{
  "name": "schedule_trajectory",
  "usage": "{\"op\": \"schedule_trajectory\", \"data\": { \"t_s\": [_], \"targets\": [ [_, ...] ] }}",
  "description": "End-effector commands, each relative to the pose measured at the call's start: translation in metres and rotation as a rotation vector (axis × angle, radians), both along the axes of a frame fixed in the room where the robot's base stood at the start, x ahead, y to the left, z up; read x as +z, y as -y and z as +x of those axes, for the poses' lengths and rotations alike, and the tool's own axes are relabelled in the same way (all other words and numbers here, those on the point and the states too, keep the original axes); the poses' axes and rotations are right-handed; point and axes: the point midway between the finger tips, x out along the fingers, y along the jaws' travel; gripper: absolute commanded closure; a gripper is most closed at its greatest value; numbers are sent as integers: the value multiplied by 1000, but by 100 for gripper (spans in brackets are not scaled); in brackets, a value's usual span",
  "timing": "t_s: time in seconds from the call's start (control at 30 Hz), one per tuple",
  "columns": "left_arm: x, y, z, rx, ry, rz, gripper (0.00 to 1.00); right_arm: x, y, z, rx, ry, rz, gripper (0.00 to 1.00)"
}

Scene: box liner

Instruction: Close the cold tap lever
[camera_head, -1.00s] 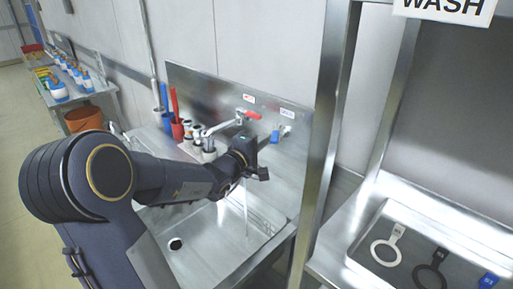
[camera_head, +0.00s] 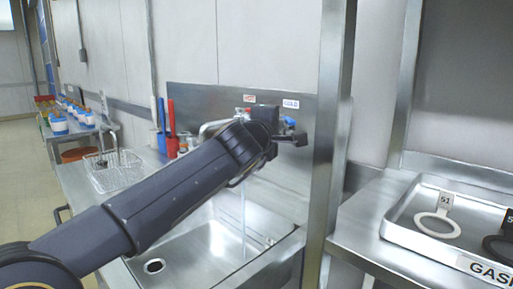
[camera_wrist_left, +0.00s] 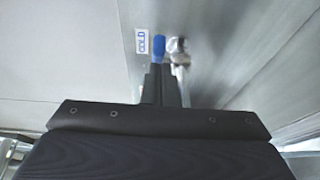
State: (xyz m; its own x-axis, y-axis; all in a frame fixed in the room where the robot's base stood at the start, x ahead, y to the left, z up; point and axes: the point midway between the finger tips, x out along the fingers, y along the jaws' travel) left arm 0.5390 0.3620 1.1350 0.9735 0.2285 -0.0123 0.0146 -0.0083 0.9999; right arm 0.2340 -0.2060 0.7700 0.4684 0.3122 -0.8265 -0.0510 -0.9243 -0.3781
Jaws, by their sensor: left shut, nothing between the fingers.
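The blue cold tap lever (camera_head: 289,121) sticks out of the steel backsplash just below the COLD label (camera_head: 291,104). My left gripper (camera_head: 296,139) is shut and empty, just in front of and below the lever in the head view. In the left wrist view the fingertips (camera_wrist_left: 161,68) line up with the blue lever (camera_wrist_left: 160,48), with its metal tap body (camera_wrist_left: 179,55) to the right. I cannot tell whether they touch. My arm hides most of the tap. A thin water stream (camera_head: 243,212) falls into the sink. My right gripper is not in view.
A steel post (camera_head: 330,150) stands close to the right of the gripper. A wire basket (camera_head: 115,172) and blue and red handles stand left of the sink. A tray (camera_head: 415,238) with rings lies at right.

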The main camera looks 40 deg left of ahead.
Motion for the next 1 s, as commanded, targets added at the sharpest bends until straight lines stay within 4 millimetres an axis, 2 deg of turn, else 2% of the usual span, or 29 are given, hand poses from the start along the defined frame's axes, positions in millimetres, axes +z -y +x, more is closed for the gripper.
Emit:
{"op": "schedule_trajectory", "data": {
  "t_s": [0.03,0.1,0.3,0.43,0.6,1.0],
  "targets": [
    [-7,3,1,14,3,0,100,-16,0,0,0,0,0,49],
    [-6,5,2,42,3,-3,100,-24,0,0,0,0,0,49],
    [-1,11,5,136,0,-8,100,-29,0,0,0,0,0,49],
    [4,18,11,218,4,-9,100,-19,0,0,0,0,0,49],
    [9,30,19,327,12,-6,100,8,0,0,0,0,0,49],
    [5,44,40,331,14,-5,100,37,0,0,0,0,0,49]
  ]
}}
